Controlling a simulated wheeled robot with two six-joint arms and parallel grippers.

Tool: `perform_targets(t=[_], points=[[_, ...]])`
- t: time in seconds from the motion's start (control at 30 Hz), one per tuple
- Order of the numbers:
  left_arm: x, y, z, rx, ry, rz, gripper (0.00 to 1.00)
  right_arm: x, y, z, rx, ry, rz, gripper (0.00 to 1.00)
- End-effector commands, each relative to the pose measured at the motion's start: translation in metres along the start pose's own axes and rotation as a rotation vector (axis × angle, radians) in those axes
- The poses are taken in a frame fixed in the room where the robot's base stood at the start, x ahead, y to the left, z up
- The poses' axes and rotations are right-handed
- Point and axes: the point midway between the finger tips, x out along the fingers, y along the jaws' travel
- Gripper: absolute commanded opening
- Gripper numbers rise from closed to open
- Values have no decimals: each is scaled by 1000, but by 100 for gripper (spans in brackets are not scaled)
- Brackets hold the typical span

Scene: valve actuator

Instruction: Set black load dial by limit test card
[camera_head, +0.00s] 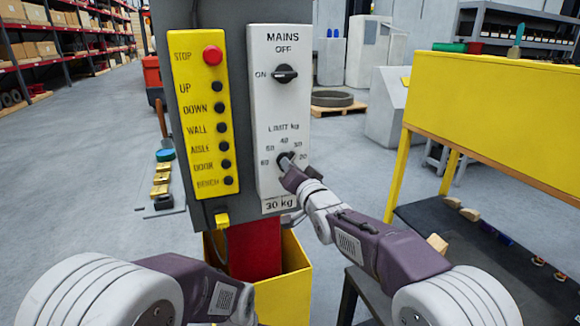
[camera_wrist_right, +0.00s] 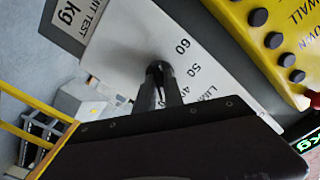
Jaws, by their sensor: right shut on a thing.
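The black load dial (camera_head: 284,157) is on the lower part of the white panel (camera_head: 280,110), under "LIMIT kg" with numbers around it. My right gripper (camera_head: 289,164) is shut on the dial. In the right wrist view the fingers (camera_wrist_right: 163,90) close on the dial (camera_wrist_right: 155,68) near the 60 and 50 marks. Its pointer is too covered to read. The limit test card (camera_head: 279,204), reading "30 kg", is at the panel's bottom; part of it shows in the wrist view (camera_wrist_right: 78,20). My left arm is low at the left, its gripper out of view.
A black MAINS switch (camera_head: 285,74) is above the dial, with OFF and ON marks. A yellow button plate (camera_head: 204,125) with a red STOP button (camera_head: 212,55) is to the left. A yellow-topped bench (camera_head: 490,110) stands at the right. A yellow bin (camera_head: 295,285) is below.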

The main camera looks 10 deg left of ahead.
Motion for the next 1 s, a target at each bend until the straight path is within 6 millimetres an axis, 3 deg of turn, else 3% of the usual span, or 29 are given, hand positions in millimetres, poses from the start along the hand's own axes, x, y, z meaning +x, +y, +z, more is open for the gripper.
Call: perform_targets(t=[0.3, 0.8, 0.83, 0.9, 1.0], points=[[-1, 0, 0, 0, 0, 0, 36, 0, 1, 2, 93, -4, 3, 0], [-2, 0, 0, 0, 0, 0, 36, 0, 2, 2, 107, -5, 4, 0], [-2, 0, 0, 0, 0, 0, 36, 0, 2, 2, 107, -5, 4, 18], [-2, 0, 0, 0, 0, 0, 36, 0, 1, 2, 107, -4, 3, 35], [-2, 0, 0, 0, 0, 0, 36, 0, 1, 2, 107, -3, 2, 35]])
